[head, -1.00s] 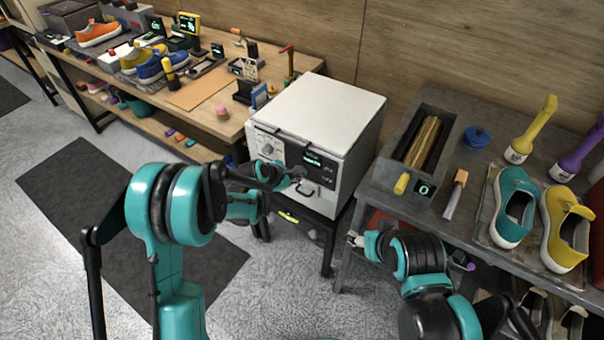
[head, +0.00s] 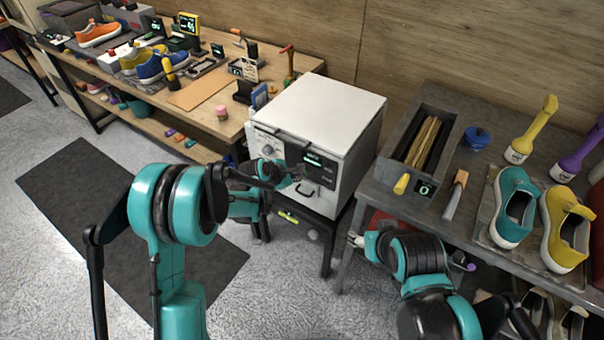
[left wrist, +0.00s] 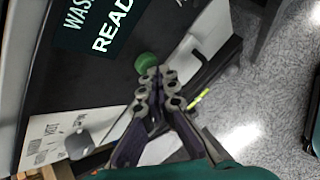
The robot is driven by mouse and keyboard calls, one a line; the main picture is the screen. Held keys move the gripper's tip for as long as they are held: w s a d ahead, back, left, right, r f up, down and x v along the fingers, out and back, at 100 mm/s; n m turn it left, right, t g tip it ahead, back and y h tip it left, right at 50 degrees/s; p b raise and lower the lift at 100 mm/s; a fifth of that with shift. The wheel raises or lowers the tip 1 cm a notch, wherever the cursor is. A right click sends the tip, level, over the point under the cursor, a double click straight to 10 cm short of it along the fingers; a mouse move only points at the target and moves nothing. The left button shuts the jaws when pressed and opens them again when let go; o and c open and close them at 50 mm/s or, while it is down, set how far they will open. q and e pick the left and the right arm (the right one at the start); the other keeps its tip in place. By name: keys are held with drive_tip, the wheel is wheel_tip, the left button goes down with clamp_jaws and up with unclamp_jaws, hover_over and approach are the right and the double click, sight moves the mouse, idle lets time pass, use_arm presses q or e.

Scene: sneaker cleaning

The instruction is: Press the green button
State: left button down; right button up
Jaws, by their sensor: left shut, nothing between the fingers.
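The green button (left wrist: 148,61) is a round knob on the dark front panel of the white washer box (head: 325,105). In the left wrist view it lies just beyond my left fingertips (left wrist: 158,76), below the READY display. I cannot tell whether the fingertips touch it. My left gripper (head: 297,173) is shut and empty, in front of the panel in the head view, where I cannot make out the button clearly. My right gripper (head: 355,240) is low beside the right bench leg, away from the button; its fingers are too small to judge.
A dark handle (left wrist: 215,62) sticks out from the box beside the button. A grey bench (head: 375,182) with shoes and bottles stands at the right. A wooden table (head: 215,115) with shoes and tools stands at the left. A dark mat (head: 75,190) lies on the floor.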

use_arm(q)
drive_tip(key=shift+w+d, duration=0.1)
drive_tip(key=shift+w, duration=0.05)
idle(0.5)
drive_tip(key=shift+s+a, duration=0.55)
drive_tip(key=shift+s, duration=0.25)
drive_tip(key=s+a, duration=0.1)
drive_tip(key=s, duration=0.1)
drive_tip(key=s+a+b, duration=0.1)
drive_tip(key=s+a, duration=0.1)
drive_tip(key=shift+r, duration=0.1)
idle(0.8)
